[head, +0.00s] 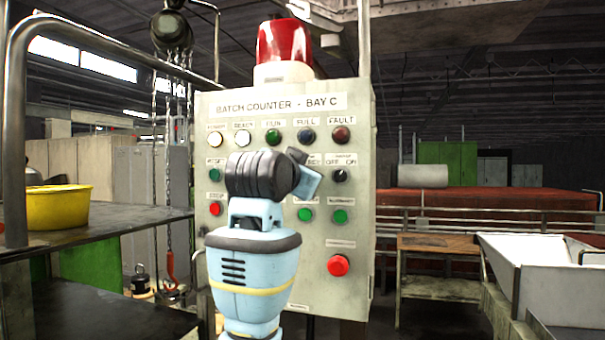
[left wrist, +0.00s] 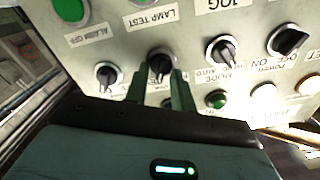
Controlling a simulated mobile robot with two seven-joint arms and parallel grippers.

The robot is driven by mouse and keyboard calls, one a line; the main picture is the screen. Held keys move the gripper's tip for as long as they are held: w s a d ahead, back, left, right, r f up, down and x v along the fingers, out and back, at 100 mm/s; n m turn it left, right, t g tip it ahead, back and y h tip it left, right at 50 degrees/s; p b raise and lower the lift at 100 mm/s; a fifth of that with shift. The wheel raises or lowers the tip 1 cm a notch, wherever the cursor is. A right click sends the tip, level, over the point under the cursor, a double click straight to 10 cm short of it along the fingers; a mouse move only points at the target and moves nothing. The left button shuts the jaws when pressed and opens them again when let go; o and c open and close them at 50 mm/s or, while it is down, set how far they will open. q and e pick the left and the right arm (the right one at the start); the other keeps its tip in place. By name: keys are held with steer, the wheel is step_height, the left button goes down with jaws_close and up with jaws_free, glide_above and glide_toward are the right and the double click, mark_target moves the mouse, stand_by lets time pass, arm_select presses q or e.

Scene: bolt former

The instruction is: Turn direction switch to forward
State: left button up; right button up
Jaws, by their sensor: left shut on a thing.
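A pale control panel (head: 320,265) headed "BATCH COUNTER - BAY C" stands in front of me. In the head view my left arm covers the middle of its switch row and hides the fingertips. In the left wrist view my left gripper (left wrist: 162,92) is shut on a black rotary knob (left wrist: 160,62), one finger on each side. The label of this knob is hidden, so I cannot read whether it is the direction switch or which way it points. Other black knobs stand on both sides: one at left (left wrist: 108,76), the mode knob (left wrist: 222,50) and the power knob (left wrist: 288,40).
Green buttons (head: 340,216), a red push button (head: 338,265) and a row of lamps (head: 341,135) sit around the arm. A red beacon (head: 284,42) tops the panel. A yellow basin (head: 57,206) stands on a bench at left. A white chute (head: 530,270) is at right.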

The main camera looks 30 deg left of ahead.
arm_select(q)
steer(key=n, duration=1)
steer(key=shift+s+a+n, duration=0.1)
steer(key=shift+a+n, duration=0.2)
steer(key=shift+n, duration=0.4)
steer(key=o, duration=1)
steer(key=v, duration=0.7)
steer(key=shift+s, duration=0.4)
